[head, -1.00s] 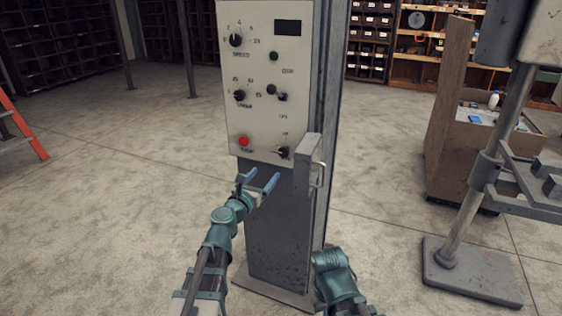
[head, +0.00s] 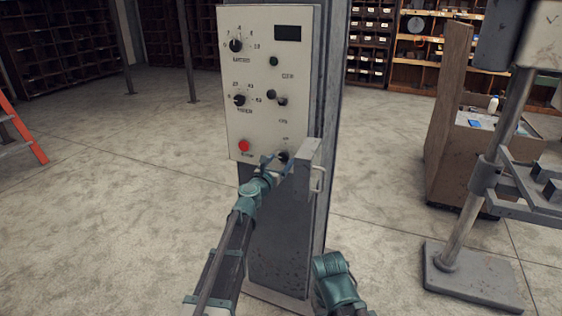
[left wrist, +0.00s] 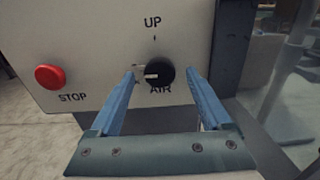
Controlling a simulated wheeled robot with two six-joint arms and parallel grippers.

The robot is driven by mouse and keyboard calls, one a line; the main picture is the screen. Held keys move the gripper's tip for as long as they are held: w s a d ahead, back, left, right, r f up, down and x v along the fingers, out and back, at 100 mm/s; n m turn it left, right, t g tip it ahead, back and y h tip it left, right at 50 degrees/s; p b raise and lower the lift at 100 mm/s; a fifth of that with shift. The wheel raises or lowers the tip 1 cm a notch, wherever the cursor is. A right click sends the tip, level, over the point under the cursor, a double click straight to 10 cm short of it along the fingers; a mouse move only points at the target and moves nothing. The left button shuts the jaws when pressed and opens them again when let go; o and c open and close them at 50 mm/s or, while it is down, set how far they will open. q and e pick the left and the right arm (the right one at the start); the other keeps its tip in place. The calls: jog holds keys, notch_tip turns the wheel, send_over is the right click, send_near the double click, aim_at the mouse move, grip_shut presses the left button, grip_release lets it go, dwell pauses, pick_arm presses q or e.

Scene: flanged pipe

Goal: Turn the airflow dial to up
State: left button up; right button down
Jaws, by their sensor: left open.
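The airflow dial (left wrist: 161,73) is a black knob on the pale panel, marked AIR below and UP above. Its white pointer mark faces left, toward the side of the panel with the STOP button, not up at the UP mark. In the head view the dial (head: 284,156) sits at the panel's lower right, partly hidden by my gripper. My left gripper (left wrist: 159,75) is open, with one blue finger on each side of the dial; I cannot tell whether they touch it. It also shows in the head view (head: 276,164).
A red STOP button (left wrist: 50,77) is left of the dial. A grey box with a handle (head: 308,168) juts out close to the dial's right. More black knobs (head: 239,100) and a dark display (head: 288,33) are higher on the panel. A drill-press-like stand (head: 470,270) is at right.

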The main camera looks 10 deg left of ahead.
pick_arm(q)
jog(key=shift+w+d, duration=0.1)
jog(key=shift+w, duration=0.25)
jog(key=shift+c, duration=0.2)
grip_shut()
